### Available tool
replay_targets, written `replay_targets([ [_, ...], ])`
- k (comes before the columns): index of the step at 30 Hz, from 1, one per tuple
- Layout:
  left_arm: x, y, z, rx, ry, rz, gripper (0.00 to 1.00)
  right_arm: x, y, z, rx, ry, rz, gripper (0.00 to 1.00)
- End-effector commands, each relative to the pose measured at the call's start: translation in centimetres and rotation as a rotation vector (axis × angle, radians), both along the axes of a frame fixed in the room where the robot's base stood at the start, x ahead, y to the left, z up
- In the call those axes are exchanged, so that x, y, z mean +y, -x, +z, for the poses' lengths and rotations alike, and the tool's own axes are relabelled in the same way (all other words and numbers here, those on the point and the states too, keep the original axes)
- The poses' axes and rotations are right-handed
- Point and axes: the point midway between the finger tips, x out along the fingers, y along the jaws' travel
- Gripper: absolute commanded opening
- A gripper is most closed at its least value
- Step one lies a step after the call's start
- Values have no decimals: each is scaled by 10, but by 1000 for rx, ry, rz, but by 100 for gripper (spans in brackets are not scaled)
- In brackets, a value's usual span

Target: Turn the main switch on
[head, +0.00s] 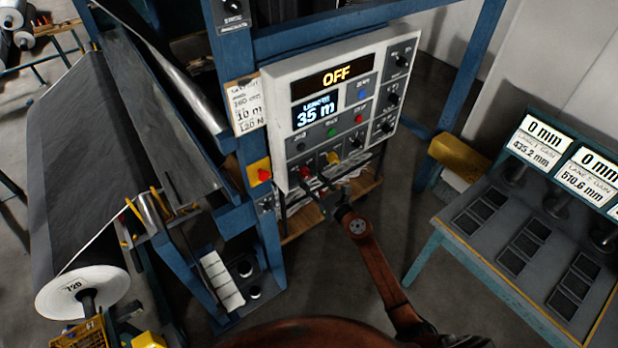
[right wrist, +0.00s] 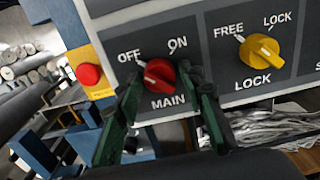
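The main switch (right wrist: 159,75) is a red round knob on the grey control panel, labelled MAIN, with OFF at upper left and ON at upper right. Its pale pointer mark leans toward OFF. It also shows low on the panel in the head view (head: 305,171). The panel display (head: 336,76) reads OFF. My right gripper (right wrist: 162,80) has its two green fingers apart, one on each side of the knob; I cannot tell whether they touch it. In the head view the right gripper (head: 315,184) is at the panel's lower edge. My left gripper is out of view.
A yellow LOCK knob (right wrist: 260,51) sits right of the main switch. A red button on a yellow plate (right wrist: 89,75) is to its left.

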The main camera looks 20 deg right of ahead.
Motion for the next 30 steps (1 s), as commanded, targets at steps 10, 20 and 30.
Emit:
replay_targets([
  [10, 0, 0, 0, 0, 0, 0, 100, 0, 0, 0, 0, 0, -1, 11],
  [20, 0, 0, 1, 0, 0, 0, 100, -1, 0, 0, 5, -14, -1, 3],
  [30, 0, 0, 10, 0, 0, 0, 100, -1, 0, 1, 64, -173, -1, 3],
])
